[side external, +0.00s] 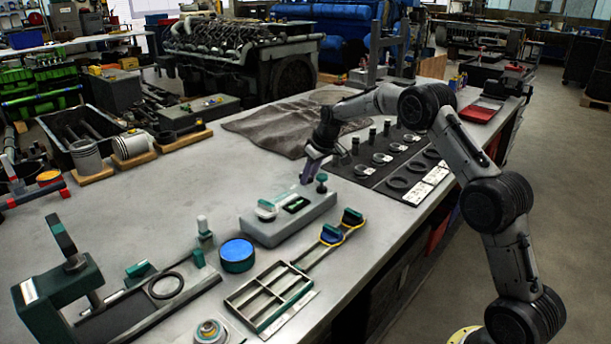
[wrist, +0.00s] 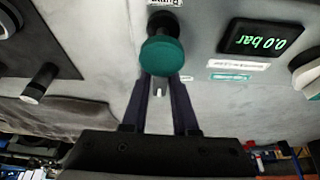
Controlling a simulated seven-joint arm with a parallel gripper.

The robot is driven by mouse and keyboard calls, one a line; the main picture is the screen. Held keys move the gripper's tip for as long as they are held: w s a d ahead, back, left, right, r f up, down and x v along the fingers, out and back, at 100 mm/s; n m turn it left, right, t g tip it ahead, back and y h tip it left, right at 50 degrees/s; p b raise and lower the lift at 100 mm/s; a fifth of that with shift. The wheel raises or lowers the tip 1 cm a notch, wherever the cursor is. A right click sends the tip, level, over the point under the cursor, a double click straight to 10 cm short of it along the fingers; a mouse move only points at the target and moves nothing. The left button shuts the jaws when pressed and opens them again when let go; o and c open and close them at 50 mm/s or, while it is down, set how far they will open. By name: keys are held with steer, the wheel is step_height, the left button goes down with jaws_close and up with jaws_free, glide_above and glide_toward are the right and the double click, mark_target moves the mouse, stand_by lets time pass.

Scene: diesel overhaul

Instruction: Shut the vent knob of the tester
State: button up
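The tester (side external: 288,222) is a grey box near the middle of the bench, with a dark display (wrist: 262,38) that reads 0.0 bar upside down in the wrist view. A green round-topped knob on a dark stem (side external: 321,183) stands at its right end. The knob also shows in the wrist view (wrist: 161,55), just beyond my fingertips and partly covering them. My gripper (side external: 309,181) is low over the tester, close beside the knob. In the wrist view my two fingers (wrist: 160,80) show a narrow gap between them; contact with the knob cannot be made out.
A white-and-green round part (side external: 265,210) is on the tester's left end. A blue-topped round tin (side external: 237,256), a divided tray (side external: 268,298) and blue-and-yellow tools (side external: 332,234) lie in front. A dark mat with rings (side external: 398,170) is to the right.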

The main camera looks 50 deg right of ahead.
steer(key=o, duration=0.4)
steer(key=shift+r, duration=2.75)
steer(key=shift+r, duration=2)
